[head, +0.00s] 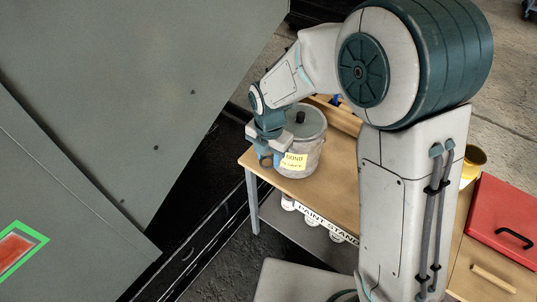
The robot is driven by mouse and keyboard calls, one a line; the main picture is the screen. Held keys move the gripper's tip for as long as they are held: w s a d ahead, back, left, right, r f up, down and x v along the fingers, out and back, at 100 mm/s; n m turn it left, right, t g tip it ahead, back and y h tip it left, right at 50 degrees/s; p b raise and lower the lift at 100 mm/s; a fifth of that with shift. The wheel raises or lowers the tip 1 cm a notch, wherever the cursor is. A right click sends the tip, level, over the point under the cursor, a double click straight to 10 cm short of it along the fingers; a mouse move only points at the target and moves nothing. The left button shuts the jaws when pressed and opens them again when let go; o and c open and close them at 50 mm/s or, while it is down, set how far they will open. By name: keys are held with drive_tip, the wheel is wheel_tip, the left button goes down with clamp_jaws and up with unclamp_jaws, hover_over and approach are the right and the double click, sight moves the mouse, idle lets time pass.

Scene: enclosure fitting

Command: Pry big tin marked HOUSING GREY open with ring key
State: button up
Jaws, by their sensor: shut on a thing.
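A grey tin (298,165) stands upright near the far left corner of the paint stand's wooden top. The lid looks seated on the tin.
The paint stand (338,187) has a lower shelf with several white-topped pots partly behind its sign. A red case (502,225) and a yellow container (473,163) are at right. Large grey panels (130,80) fill the left. My arm hides part of the stand.

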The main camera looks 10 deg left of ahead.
sight(263, 167)
drive_tip(key=shift+w+d+f+b, duration=0.1)
drive_tip(key=shift+w+f+b, duration=0.1)
drive_tip(key=shift+f+b, duration=0.85)
idle(1.3)
drive_tip(key=shift+w+d+f+b, duration=0.1)
drive_tip(key=shift+w+f+b, duration=0.1)
drive_tip(key=shift+f, duration=0.25)
drive_tip(key=shift+w+d+f+b, duration=0.1)
drive_tip(key=shift+w+f, duration=0.05)
drive_tip(key=shift+f, duration=0.3)
idle(0.4)
drive_tip(key=shift+r, duration=0.2)
drive_tip(key=shift+a+r+p, duration=0.1)
drive_tip(key=shift+r+p, duration=0.35)
drive_tip(key=shift+p, duration=0.05)
drive_tip(key=shift+s, duration=0.15)
drive_tip(key=shift+s+a+r, duration=0.15)
drive_tip(key=shift+s+a, duration=0.05)
drive_tip(key=shift+s, duration=0.35)
drive_tip(key=shift+s+a+r, duration=0.15)
drive_tip(key=shift+s+a, duration=0.1)
drive_tip(key=shift+s, duration=0.35)
drive_tip(key=shift+s+a+r, duration=0.15)
drive_tip(key=shift+s+a, duration=0.05)
drive_tip(key=shift+s, duration=0.35)
wheel_tip(263, 167, up, 6)
drive_tip(key=p, duration=0.5)
